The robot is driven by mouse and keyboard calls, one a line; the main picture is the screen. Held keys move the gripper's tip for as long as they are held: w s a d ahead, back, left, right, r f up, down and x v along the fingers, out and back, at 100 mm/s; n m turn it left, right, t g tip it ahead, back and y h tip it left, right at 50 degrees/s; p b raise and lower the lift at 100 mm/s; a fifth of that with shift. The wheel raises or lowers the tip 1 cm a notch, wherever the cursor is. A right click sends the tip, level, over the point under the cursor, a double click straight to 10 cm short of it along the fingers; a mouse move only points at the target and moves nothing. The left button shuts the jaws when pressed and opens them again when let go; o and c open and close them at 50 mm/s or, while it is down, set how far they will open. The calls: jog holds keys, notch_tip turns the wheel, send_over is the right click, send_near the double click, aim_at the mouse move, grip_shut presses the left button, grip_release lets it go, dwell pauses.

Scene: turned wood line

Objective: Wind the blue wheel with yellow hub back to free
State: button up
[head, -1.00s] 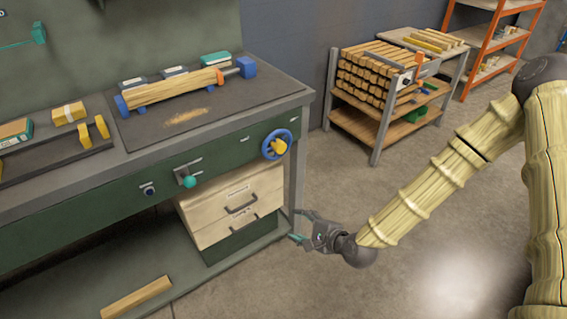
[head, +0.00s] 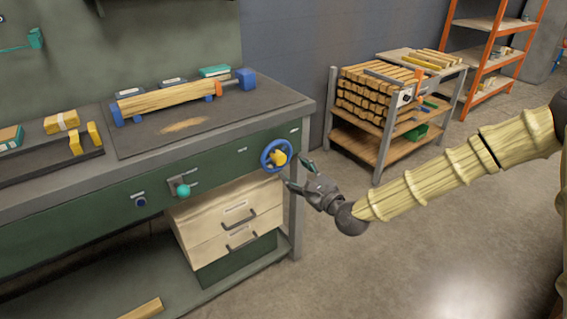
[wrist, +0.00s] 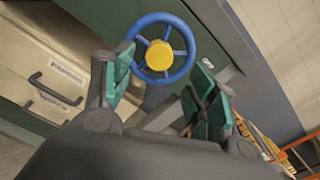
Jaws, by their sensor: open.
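The blue wheel (head: 267,150) with a yellow hub (head: 279,158) is mounted on the green front of the workbench, near its right end. In the wrist view the blue wheel (wrist: 189,58) and its yellow hub (wrist: 159,55) show almost face on, beyond and between my fingers. My gripper (head: 299,178) is just right of and slightly below the wheel in the head view. Its fingers (wrist: 165,88) are spread with nothing between them, and I see no contact with the wheel.
Cream drawers (head: 228,220) sit under the bench, left of my gripper. A teal-knobbed lever (head: 184,190) and a dark blue knob (head: 140,201) are on the bench front. A wooden spindle blank (head: 166,101) lies on top. A rack of timber (head: 375,95) stands behind right; floor between is clear.

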aim_at(282, 160)
jog(key=shift+x, duration=3.2)
jog(key=shift+c, duration=0.2)
jog(key=c, duration=1)
